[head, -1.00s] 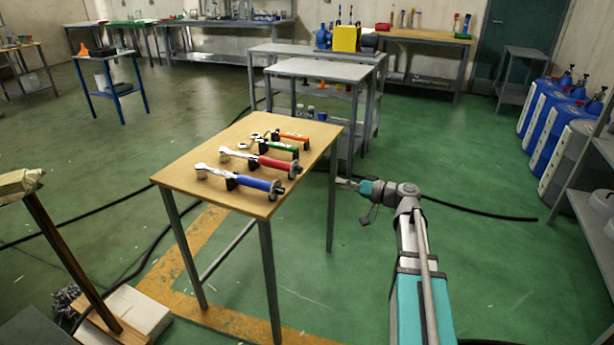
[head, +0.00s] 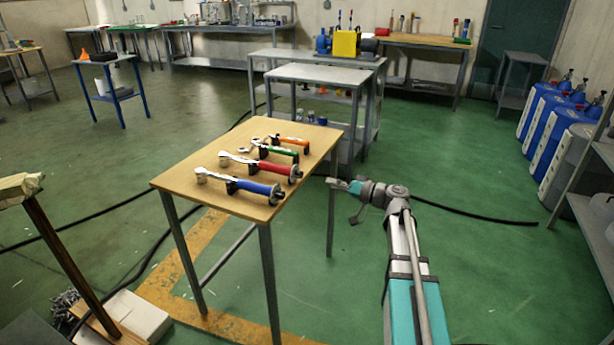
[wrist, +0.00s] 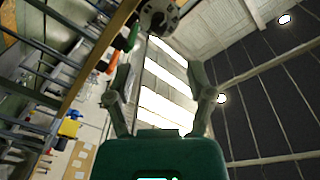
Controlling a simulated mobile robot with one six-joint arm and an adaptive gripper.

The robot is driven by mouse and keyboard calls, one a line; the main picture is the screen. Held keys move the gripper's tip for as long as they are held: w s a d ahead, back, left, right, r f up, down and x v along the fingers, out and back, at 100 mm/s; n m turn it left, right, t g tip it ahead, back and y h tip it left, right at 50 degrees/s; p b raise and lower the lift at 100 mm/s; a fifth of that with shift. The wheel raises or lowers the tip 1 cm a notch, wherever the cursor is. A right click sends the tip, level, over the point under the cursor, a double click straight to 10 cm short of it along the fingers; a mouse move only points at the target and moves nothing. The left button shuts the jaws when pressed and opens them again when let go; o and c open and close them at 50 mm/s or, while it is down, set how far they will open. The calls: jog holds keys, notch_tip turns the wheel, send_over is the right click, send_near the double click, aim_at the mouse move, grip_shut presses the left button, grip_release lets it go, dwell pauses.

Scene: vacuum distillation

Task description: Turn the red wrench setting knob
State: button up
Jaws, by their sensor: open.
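The red wrench (head: 272,168) lies on the wooden table (head: 188,180), between the blue wrench (head: 252,188) and the green wrench (head: 283,151). Its setting knob (head: 296,173) is the dark right end, close to the table's right edge. My gripper (head: 331,183) is open and empty, just right of that edge and apart from the knob. In the wrist view my gripper (wrist: 163,90) has its fingers spread. A grey round wrench end (wrist: 159,14) shows above the fingertips; I cannot tell which wrench it belongs to.
An orange-handled wrench (head: 292,140) lies at the table's far side. A grey metal table (head: 318,75) stands behind the wooden one. Blue and white containers (head: 545,115) and a shelf (head: 590,150) stand at the right.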

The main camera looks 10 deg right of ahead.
aim_at(302, 175)
jog(key=x, duration=1)
jog(key=shift+w+a, duration=0.1)
